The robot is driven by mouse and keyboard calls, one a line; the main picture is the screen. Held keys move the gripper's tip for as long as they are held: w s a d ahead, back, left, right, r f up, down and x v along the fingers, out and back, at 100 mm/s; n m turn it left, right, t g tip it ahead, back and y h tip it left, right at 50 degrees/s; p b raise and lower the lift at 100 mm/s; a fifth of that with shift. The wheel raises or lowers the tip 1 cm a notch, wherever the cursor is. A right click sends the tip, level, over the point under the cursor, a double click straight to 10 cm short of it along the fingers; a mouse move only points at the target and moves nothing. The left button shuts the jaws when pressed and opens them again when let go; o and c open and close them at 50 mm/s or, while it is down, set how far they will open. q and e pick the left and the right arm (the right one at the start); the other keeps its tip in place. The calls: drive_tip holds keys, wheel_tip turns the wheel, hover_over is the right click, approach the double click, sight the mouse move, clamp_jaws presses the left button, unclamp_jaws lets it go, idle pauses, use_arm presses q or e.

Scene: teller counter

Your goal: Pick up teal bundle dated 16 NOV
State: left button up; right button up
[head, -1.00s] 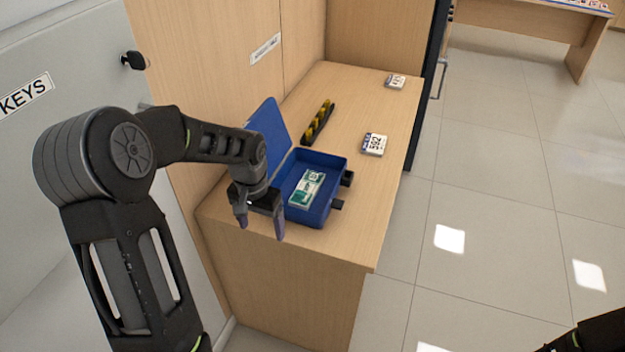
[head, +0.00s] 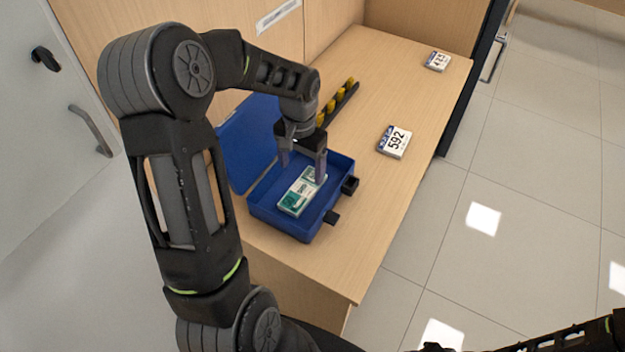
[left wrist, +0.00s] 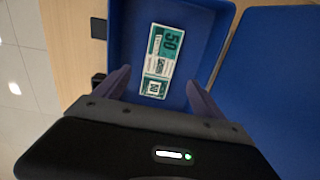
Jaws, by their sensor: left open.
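The teal bundle (head: 302,192), a white and teal banded stack of notes, lies flat in an open blue cash box (head: 293,228) on the wooden counter. Its date is too small to read in the head view. In the left wrist view the bundle (left wrist: 160,62) lies on the blue floor of the box (left wrist: 205,20), ahead of and between the fingers. My left gripper (head: 305,175) is open and points down over the box, its fingers either side of the bundle's far end in the picture. The left wrist view shows the left gripper (left wrist: 158,88) empty. My right gripper is not clearly seen.
The box's raised lid (head: 243,145) stands at its left. Behind lies a black tray of yellow rolls (head: 338,102). A 592 block (head: 394,142) and a 415 block (head: 437,61) sit farther back. The counter's front right is clear.

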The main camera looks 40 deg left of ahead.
sight(303, 189)
use_arm(q)
drive_tip(key=shift+f, duration=1.3)
drive_tip(key=shift+f+p, duration=0.1)
drive_tip(key=shift+p, duration=0.2)
drive_tip(key=shift+f, duration=0.3)
wheel_tip(303, 189, down, 4)
drive_tip(key=shift+w+f+p, duration=0.15)
drive_tip(key=shift+f+p, duration=0.05)
drive_tip(key=shift+p, duration=0.6)
drive_tip(key=shift+c, duration=0.6)
drive_tip(key=c, duration=1.4)
drive_tip(key=shift+r, duration=0.15)
